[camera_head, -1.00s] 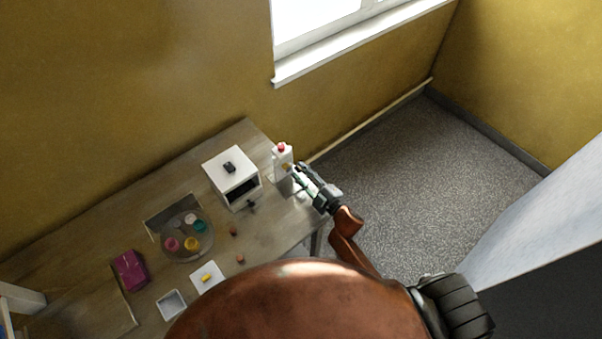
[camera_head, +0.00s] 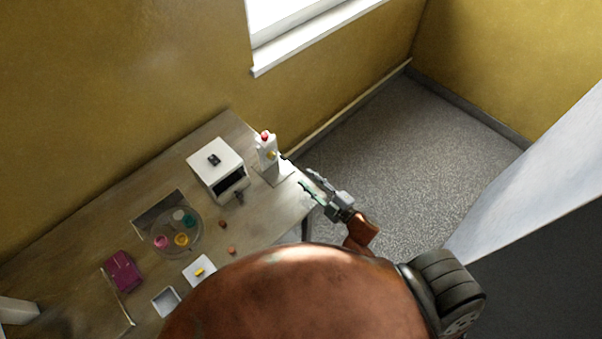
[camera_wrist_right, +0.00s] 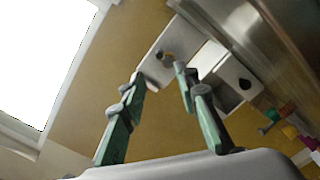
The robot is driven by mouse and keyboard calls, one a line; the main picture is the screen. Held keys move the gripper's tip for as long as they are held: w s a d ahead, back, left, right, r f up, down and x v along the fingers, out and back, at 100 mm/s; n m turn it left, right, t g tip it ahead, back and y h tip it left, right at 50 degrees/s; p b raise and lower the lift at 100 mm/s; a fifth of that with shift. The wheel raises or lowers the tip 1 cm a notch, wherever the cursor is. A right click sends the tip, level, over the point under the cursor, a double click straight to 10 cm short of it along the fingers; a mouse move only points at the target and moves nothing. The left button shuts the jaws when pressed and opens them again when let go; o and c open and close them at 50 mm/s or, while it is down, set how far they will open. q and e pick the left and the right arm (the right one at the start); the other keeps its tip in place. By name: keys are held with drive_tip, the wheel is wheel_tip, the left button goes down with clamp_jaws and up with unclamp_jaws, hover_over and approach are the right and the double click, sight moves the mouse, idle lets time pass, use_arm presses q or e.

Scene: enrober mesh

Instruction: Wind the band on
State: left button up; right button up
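A white box (camera_head: 217,168) with a dark opening in its front and a black knob (camera_head: 214,159) on top stands at the table's far right end. Beside it is an upright white post (camera_head: 265,146) with a red top (camera_head: 265,135) and a small yellow part (camera_head: 271,155). My right gripper (camera_head: 308,185) is open and empty, to the right of the post and apart from it. No band can be made out. My left gripper is not in view.
On the table (camera_head: 275,212) are a round clear dish (camera_head: 178,252) with several coloured pieces, a magenta object (camera_head: 123,271), a white plate (camera_head: 199,271) with a yellow piece, a grey tray (camera_head: 166,302) and two small brown pieces. The wall is behind; open floor lies right.

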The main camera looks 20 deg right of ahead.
drive_tip(key=shift+s, duration=0.25)
drive_tip(key=shift+d, duration=0.15)
